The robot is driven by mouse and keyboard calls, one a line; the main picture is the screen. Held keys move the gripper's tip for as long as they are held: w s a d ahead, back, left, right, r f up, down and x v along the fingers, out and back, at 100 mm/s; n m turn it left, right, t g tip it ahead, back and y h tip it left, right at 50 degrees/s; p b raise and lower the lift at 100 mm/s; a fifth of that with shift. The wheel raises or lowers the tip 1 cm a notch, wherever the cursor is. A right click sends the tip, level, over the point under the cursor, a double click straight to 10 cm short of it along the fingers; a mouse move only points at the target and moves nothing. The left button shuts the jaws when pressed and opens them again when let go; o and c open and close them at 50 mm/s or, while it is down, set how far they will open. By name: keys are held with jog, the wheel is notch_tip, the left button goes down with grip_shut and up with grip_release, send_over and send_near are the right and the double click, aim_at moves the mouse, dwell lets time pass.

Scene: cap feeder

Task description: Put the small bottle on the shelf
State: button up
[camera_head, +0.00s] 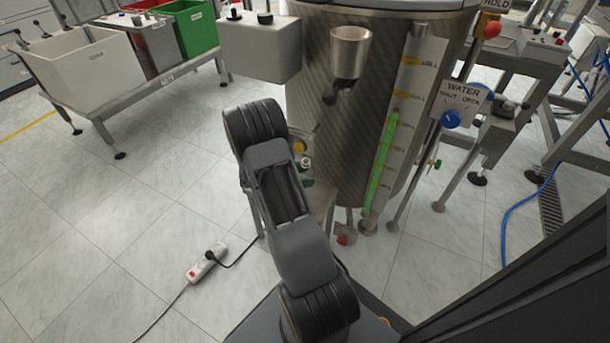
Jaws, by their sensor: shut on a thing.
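My arm rises from the bottom middle of the camera_head view and bends away from me at the large dark joint in front of the metal tank (335,105). My gripper is not visible; the arm's own links hide its end. I cannot make out the small bottle for certain. A small pale fitting with a green part under it (306,164) shows just right of the arm, but I cannot tell what it is. I cannot identify the shelf.
A metal funnel cup (350,55) and a grey box (260,50) are at the tank's front. A green level gauge (382,160) and a WATER sign (462,97) are to the right. A bench with bins (80,65) is at left. A power strip (207,263) lies on the floor.

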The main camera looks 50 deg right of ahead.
jog(key=o, duration=0.9)
jog(key=shift+f, duration=0.15)
jog(key=shift+r, duration=0.3)
jog(key=p+v, duration=0.4)
jog(key=v, duration=0.8)
jog(key=s+a+r+m+t+y, duration=0.3)
jog(key=s+a+r+m+y, duration=0.1)
jog(key=a, duration=0.3)
jog(key=s+a+r+m+t+y, duration=0.3)
jog(key=a+r+t+y, duration=0.1)
jog(key=a+r, duration=0.2)
jog(key=s+a+r+m+t+y, duration=0.3)
jog(key=s+a+r+m+y, duration=0.1)
jog(key=a, duration=0.3)
jog(key=shift+s+a+r+m+t, duration=0.15)
jog(key=shift+s+a+r, duration=0.05)
jog(key=shift+r, duration=0.25)
jog(key=shift+s+a+r+m+t, duration=0.15)
jog(key=shift+a+r, duration=0.05)
jog(key=shift+r, duration=0.2)
jog(key=shift+r, duration=0.1)
